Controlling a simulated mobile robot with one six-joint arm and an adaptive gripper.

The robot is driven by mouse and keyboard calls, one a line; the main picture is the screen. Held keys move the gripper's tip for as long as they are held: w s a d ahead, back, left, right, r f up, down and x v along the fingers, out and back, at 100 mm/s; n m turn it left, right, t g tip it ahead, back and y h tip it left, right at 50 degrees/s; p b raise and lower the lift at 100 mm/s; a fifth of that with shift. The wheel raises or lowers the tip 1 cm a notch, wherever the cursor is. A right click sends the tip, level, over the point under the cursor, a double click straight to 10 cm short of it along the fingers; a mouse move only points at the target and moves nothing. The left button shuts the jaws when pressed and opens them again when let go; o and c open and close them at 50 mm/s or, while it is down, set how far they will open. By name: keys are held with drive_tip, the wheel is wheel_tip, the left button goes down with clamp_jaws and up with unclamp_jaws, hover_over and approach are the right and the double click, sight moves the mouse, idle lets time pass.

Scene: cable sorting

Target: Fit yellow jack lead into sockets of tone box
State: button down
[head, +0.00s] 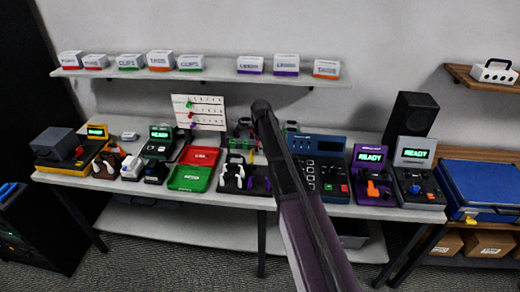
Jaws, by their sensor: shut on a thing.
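My arm rises from the bottom middle of the head view to a dark joint in front of the table. It hides what lies behind it. My gripper does not show clearly, so I cannot see its jaws or what is in them. A small yellow piece (252,157) shows just left of my arm, near a green-topped device (240,143); I cannot tell if it is the yellow jack lead. No label marks the tone box. Candidates along the table are a blue keypad device (319,146), a purple READY device (370,157) and a grey READY device (413,155).
The long table (215,201) also carries a red tray (200,156), a green tray (189,178) and devices at left. A labelled-box shelf (215,72) is above. A black speaker (408,115) stands behind the grey device. A blue case (482,185) lies at right.

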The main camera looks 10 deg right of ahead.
drive_tip(key=shift+r, duration=0.1)
drive_tip(key=shift+r+p, duration=1.4)
drive_tip(key=shift+p, duration=0.05)
